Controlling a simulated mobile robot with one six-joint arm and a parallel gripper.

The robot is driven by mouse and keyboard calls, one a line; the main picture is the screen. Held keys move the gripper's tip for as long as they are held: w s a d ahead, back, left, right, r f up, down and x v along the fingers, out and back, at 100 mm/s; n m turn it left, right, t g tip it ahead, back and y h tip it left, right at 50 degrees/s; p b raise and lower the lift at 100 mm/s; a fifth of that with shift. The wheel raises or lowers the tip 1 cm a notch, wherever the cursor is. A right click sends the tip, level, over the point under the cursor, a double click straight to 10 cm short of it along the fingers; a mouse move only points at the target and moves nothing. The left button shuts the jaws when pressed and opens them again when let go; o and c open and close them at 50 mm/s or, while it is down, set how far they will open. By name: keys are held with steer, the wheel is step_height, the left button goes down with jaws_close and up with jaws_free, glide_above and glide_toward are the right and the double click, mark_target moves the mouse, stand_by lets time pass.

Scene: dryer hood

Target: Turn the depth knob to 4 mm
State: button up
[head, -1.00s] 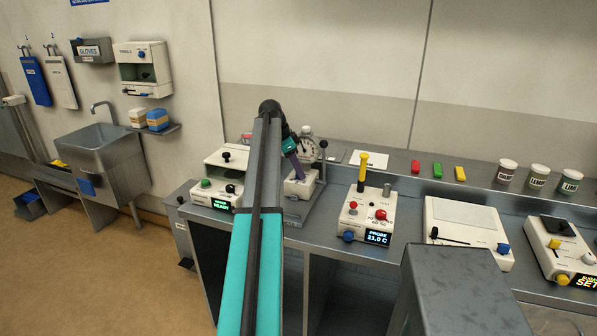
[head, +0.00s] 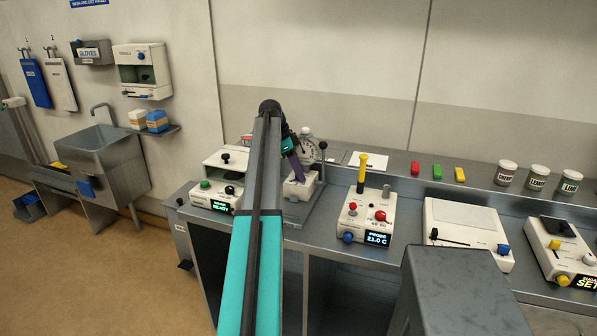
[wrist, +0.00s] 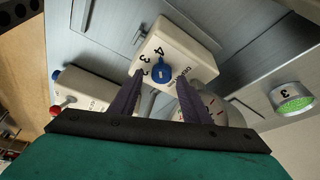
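The depth knob (wrist: 162,71) is blue and sits on a white box (wrist: 183,42) in the wrist view. The figures 4, 3 and 2 are printed around its upper and left side. The knob's narrow tip is on its upper side, close to the 4; its exact setting is too small to tell. My gripper (wrist: 161,84) has its two purple fingers apart, one to each side of the knob in this view; contact cannot be told. In the head view my gripper (head: 298,176) is over the white box (head: 299,188), and the knob is hidden.
A round dial gauge (head: 309,150) stands just behind the gripper. A white box with a green button (head: 205,184) is to the left, and a probe unit (head: 366,216) with a yellow-handled probe is to the right. Jars (head: 538,176) stand on the back shelf.

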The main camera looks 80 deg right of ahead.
steer(key=shift+w+r, duration=0.15)
steer(key=shift+w+r, duration=0.15)
steer(key=shift+r, duration=0.05)
steer(key=v, duration=1.3)
steer(key=shift+a+r, duration=0.1)
stand_by(0.4)
